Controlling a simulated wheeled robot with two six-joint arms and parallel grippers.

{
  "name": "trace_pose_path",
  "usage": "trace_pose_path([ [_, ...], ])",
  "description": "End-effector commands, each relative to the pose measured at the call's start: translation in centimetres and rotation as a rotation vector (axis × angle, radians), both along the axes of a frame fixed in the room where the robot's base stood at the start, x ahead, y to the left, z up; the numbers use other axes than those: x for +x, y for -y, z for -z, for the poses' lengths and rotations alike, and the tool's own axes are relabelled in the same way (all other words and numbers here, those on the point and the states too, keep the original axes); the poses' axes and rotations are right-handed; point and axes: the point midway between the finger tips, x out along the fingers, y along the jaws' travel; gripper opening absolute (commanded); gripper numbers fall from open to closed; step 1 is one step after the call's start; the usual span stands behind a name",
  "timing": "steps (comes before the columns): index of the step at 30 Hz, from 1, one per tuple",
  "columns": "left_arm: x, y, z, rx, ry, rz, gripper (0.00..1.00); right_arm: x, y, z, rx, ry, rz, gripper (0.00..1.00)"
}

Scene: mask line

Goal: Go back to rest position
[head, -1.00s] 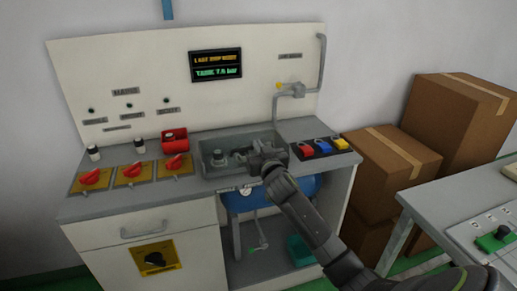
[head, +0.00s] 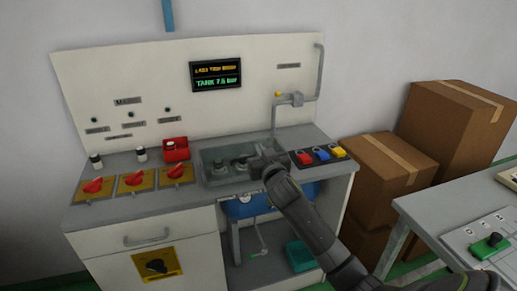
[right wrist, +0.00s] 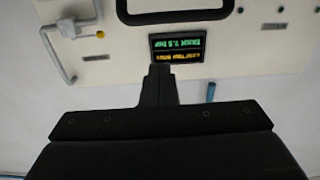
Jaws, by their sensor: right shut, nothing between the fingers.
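My right gripper (head: 262,162) is in the head view, over the right part of the grey basin (head: 212,183) in the bench. In the right wrist view its dark fingers (right wrist: 160,72) are together with nothing between them, and the picture is upside down, facing the back panel and its display (right wrist: 178,47). My right arm reaches in from the lower right and hides part of the bench front. My left gripper is not in view.
The bench (head: 150,216) carries red switches (head: 133,180) on yellow plates, a red box (head: 175,149) and several coloured padlocks (head: 321,154). A pipe with a valve (head: 297,99) rises behind. Cardboard boxes (head: 450,118) and a grey table (head: 450,208) stand at the right.

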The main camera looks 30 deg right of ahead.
Motion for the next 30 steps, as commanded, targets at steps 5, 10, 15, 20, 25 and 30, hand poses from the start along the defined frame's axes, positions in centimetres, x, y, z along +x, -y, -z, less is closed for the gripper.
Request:
trace_pose_path([
  [5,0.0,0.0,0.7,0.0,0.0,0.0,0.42,-3.2,-0.8,0.6,0.0,0.002,-0.002,0.0],
  [10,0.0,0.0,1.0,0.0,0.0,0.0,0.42,-5.5,-1.3,0.8,0.0,0.003,-0.002,0.0],
  [15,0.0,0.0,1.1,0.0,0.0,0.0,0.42,-6.8,-1.6,0.9,0.0,0.003,-0.001,0.0],
  [20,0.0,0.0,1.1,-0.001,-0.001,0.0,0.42,-7.1,-1.7,0.9,0.0,0.004,-0.001,0.0],
  [25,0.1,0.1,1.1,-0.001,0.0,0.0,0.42,-7.0,-1.4,2.2,-0.001,-0.023,0.002,0.0],
  [30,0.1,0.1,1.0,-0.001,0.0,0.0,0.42,-6.9,-0.2,10.5,-0.004,-0.187,0.017,0.0],
])
